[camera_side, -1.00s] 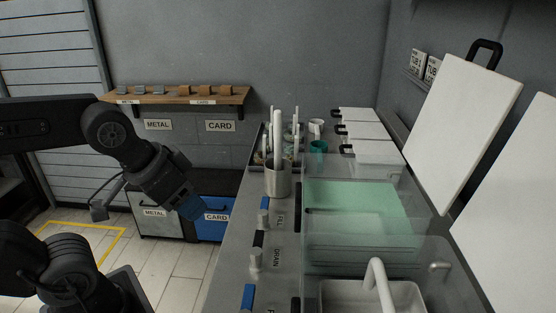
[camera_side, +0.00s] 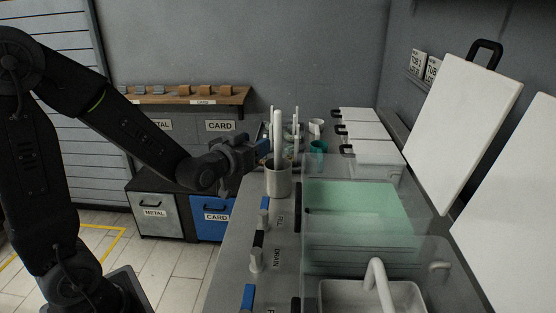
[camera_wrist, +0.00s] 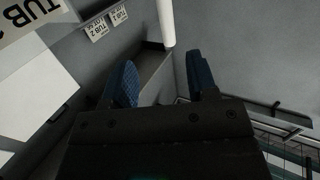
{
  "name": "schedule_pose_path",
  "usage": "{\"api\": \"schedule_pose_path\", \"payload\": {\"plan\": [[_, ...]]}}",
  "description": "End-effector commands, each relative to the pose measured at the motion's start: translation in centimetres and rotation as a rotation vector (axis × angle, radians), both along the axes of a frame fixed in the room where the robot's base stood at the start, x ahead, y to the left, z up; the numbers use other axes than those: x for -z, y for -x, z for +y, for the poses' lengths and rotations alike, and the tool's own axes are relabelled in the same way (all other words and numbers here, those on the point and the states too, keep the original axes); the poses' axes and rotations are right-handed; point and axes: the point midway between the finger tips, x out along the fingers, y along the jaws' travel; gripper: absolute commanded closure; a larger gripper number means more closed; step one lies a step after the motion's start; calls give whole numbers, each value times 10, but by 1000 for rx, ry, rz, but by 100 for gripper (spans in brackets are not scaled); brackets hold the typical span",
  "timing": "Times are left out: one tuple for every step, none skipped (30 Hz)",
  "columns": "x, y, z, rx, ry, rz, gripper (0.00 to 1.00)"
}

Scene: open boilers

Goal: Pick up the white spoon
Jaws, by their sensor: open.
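A thick white handle (camera_side: 277,130), likely the white spoon, stands upright in a grey metal cup (camera_side: 278,182) on the counter in the side view. Its lower end is hidden in the cup. In the wrist view a white shaft (camera_wrist: 166,22) shows at the top, beyond my fingers and roughly in line with the gap between them. My gripper (camera_side: 263,147), with blue finger pads, is just left of the handle and above the cup's rim. In the wrist view my gripper (camera_wrist: 166,78) is open, with nothing between the fingers.
Other thin white handles (camera_side: 296,122) stand behind the cup. A teal mug (camera_side: 318,147) and white lidded boxes (camera_side: 360,130) are further back. A clear-sided tub with green liquid (camera_side: 355,208) is right of the cup. Knobs (camera_side: 256,258) line the counter's front.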

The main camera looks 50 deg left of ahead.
Motion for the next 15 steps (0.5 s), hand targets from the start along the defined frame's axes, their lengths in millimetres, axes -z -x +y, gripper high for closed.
{"api": "schedule_pose_path", "payload": {"plan": [[2, -1, 4, -11, -8, -18, 47], [2, -2, 5, -16, -12, -31, 47], [1, -2, 6, -20, -17, -43, 47], [1, -3, 7, -22, -19, -49, 47], [0, -5, 8, -23, -22, -54, 47], [0, -9, 10, -25, -23, -58, 47], [0, -13, 11, -25, -23, -59, 47], [0, -17, 12, -25, -24, -60, 47], [0, -24, 15, -24, -23, -59, 47], [0, -30, 17, -24, -23, -59, 47], [1, -36, 18, -24, -23, -58, 47], [0, -43, 21, -24, -23, -59, 47], [0, -49, 23, -24, -23, -59, 47], [1, -54, 25, -24, -23, -58, 47], [1, -61, 27, -24, -23, -57, 47]]}}
